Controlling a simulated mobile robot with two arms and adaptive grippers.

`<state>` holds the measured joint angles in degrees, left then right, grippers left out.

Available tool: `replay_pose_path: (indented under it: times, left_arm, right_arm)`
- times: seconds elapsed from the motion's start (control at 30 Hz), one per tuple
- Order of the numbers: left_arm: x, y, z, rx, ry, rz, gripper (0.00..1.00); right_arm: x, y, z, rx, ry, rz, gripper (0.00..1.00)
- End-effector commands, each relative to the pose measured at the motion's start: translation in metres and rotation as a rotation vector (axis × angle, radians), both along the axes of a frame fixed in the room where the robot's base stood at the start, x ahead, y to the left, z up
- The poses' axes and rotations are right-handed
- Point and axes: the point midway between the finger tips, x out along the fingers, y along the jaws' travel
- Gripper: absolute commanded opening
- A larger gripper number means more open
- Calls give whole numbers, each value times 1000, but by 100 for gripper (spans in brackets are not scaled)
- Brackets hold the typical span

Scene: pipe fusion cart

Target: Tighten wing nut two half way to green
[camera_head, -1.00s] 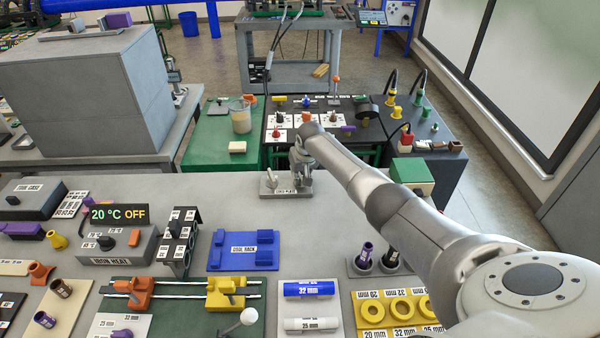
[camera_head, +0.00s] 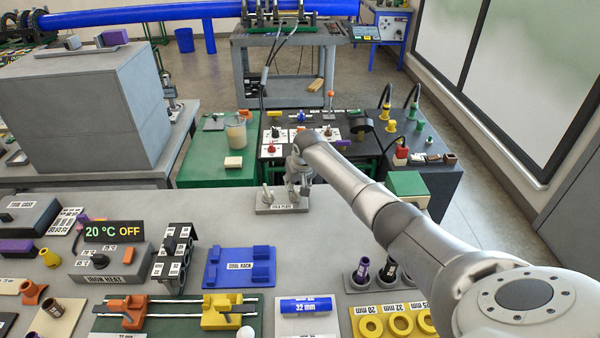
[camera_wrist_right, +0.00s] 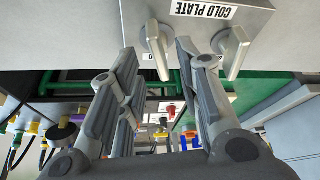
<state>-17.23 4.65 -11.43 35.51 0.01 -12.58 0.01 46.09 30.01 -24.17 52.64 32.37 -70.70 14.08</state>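The cold plate (camera_head: 270,209) is a grey block near the far edge of the grey table, and it fills the top of the right wrist view (camera_wrist_right: 195,20). Two grey wing nuts show in the wrist view. One wing nut (camera_wrist_right: 157,48) stands between my right gripper's fingertips, with gaps on both sides. The other wing nut (camera_wrist_right: 231,52) is to the right, outside the fingers; it is at the left end of the plate in the head view (camera_head: 267,194). My right gripper (camera_wrist_right: 159,55) is open at the plate (camera_head: 300,184). No green mark is readable. My left gripper is out of view.
A blue cool rack (camera_head: 240,268), an iron heat box (camera_head: 110,265) and a clamp with orange and yellow blocks (camera_head: 228,312) lie nearer. The table around the plate is clear. A green table (camera_head: 212,172) and a dark cart (camera_head: 435,185) stand beyond its edge.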

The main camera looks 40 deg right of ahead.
Motion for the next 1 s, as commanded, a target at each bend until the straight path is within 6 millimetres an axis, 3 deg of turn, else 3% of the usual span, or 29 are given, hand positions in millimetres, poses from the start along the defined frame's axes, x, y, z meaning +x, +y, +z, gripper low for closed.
replay_pose_path:
  times: [0.5,1.0]
  left_arm:
    - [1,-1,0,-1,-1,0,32]
    - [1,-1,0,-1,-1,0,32]
  right_arm:
    - [-28,7,72,1,-2,-1,32]
    - [-33,8,82,1,0,-2,32]
